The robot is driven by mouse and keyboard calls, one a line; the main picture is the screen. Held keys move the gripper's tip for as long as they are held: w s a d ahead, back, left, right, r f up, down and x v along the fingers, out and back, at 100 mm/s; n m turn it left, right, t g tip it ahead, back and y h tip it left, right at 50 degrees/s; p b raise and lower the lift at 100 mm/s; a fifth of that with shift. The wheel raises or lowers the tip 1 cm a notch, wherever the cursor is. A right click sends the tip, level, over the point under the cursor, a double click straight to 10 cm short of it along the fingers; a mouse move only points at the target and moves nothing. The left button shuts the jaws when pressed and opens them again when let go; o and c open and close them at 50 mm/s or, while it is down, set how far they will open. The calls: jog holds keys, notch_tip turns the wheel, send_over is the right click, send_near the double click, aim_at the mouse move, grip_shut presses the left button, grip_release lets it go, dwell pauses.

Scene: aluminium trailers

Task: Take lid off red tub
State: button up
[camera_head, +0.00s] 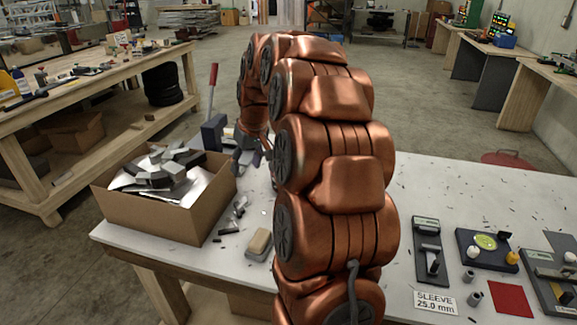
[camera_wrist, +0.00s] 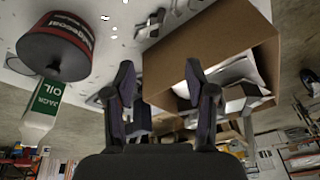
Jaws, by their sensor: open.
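The red tub (camera_wrist: 85,30) shows at the upper left of the wrist view, which appears upside down. It has white lettering and a dark round lid (camera_wrist: 50,62) with a small knob in the middle; the lid is on the tub. My gripper (camera_wrist: 160,80) is open and empty, with the tub to one side of its fingers, apart from them. In the head view my gripper (camera_head: 255,155) is partly visible beyond the cardboard box, behind my arm. I cannot make out the tub there; my arm covers the middle of the table.
A cardboard box (camera_head: 165,217) of metal scraps stands on the table's left end and is close beyond my fingers in the wrist view. A white oil bottle (camera_wrist: 42,108) stands by the tub. A brush (camera_head: 259,243) lies near the front edge; gauges and fittings (camera_head: 430,250) occupy the right.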

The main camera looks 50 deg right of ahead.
jog(key=w+d+f+m+t+h, duration=0.1)
jog(key=d+f+m+h, duration=0.1)
jog(key=d, duration=1.8)
jog(key=shift+a+p+x, duration=0.2)
jog(key=shift+p+x, duration=1.15)
jog(key=shift+x, duration=2.4)
jog(key=shift+w, duration=0.1)
jog(key=c, duration=1)
jog(key=shift+r, duration=0.1)
jog(key=shift+c, duration=0.2)
